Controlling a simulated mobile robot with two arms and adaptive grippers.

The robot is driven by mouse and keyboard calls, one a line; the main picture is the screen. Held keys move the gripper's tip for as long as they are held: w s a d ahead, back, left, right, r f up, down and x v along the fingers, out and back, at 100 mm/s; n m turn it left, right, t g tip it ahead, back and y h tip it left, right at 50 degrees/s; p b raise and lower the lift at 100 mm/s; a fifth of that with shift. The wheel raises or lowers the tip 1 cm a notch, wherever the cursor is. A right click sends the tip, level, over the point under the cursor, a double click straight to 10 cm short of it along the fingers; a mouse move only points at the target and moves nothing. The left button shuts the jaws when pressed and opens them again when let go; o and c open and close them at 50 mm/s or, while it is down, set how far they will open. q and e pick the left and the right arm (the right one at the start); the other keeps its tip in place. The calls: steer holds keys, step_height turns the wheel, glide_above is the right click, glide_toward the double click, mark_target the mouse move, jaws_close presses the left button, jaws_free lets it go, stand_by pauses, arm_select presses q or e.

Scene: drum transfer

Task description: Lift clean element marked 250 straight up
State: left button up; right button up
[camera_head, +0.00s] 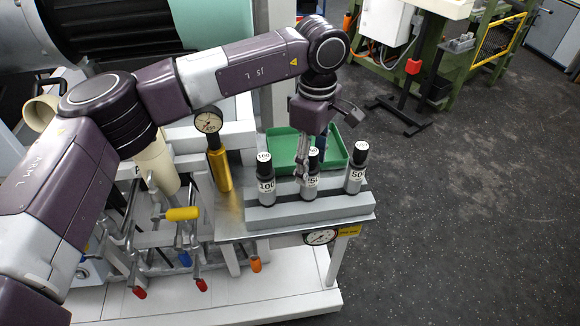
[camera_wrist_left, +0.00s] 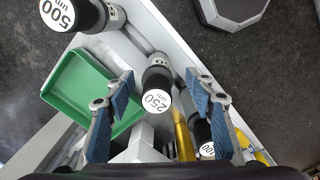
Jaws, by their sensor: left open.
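The element marked 250 (camera_head: 311,190) stands upright in the middle of a grey block (camera_head: 275,216). In the left wrist view the 250 element (camera_wrist_left: 157,84) lies between the two blue-padded fingers of my left gripper (camera_wrist_left: 158,90), which are spread apart with a gap on each side. My right gripper is in neither view.
The element marked 100 (camera_head: 265,186) stands left of it, the one marked 500 (camera_head: 355,172) right. A green tray (camera_head: 282,146) lies behind the block. A gold dial gauge (camera_head: 219,168) stands left. Another dial (camera_head: 320,237) is at the table's front. Open floor lies right.

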arm_select(q)
steer(key=shift+w+a+f, duration=0.1)
steer(key=shift+a+f, duration=0.05)
steer(key=shift+a, duration=0.15)
steer(key=shift+f, duration=0.3)
steer(key=shift+s+d+f+p, duration=0.1)
steer(key=shift+d+f+p, duration=0.2)
steer(key=shift+f, duration=0.1)
steer(key=shift+s+d+f+p, duration=0.1)
steer(key=shift+d+f+p, duration=0.05)
steer(key=shift+f+p, duration=0.2)
steer(key=f, duration=0.1)
steer(key=f+p, duration=0.1)
steer(key=f, duration=0.1)
steer(key=f+p, duration=0.1)
steer(key=shift+w+a+f, duration=0.3)
steer(key=shift+w+f, duration=0.05)
steer(key=shift+f, duration=0.25)
steer(key=shift+d, duration=0.1)
steer(key=shift+c, duration=0.7)
steer(key=c, duration=1)
jaws_close()
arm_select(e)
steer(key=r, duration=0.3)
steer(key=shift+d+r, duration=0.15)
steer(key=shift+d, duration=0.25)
